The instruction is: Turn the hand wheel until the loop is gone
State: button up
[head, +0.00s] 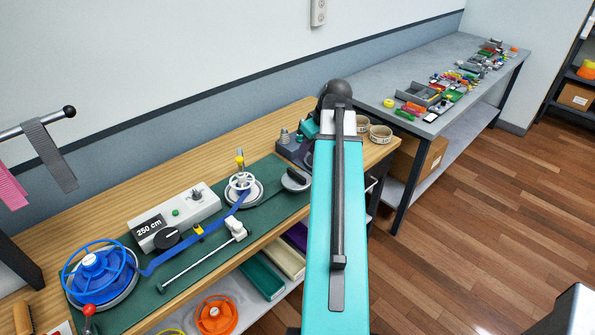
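A white spoked wheel (241,181), apparently the hand wheel, sits on a round grey plate on the green mat (272,174). A yellow-topped post (239,160) stands just behind it. A blue strap (172,256) runs from the wheel down left to a blue spool (93,266) with a wire ring. The strap bends near the spool; I cannot tell whether this bend is the loop. A yellow clip (198,229) sits at the strap. My teal arm fills the picture's middle, right of the wheel; my gripper does not show.
A grey box reading "250 cm" (150,227) stands behind the strap. A metal rod with a white block (236,228) lies in front. A red-knobbed lever (88,311) is near the spool. A grey table with small parts (455,60) stands back right.

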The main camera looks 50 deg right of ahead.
aim_at(297, 173)
jog(key=shift+d+f, duration=0.1)
jog(key=shift+f, duration=0.15)
jog(key=shift+p+x, duration=2.15)
jog(key=shift+x, duration=4.45)
jog(key=shift+f, duration=0.1)
grip_shut()
jog(key=shift+a, duration=0.25)
jog(key=shift+d, duration=0.15)
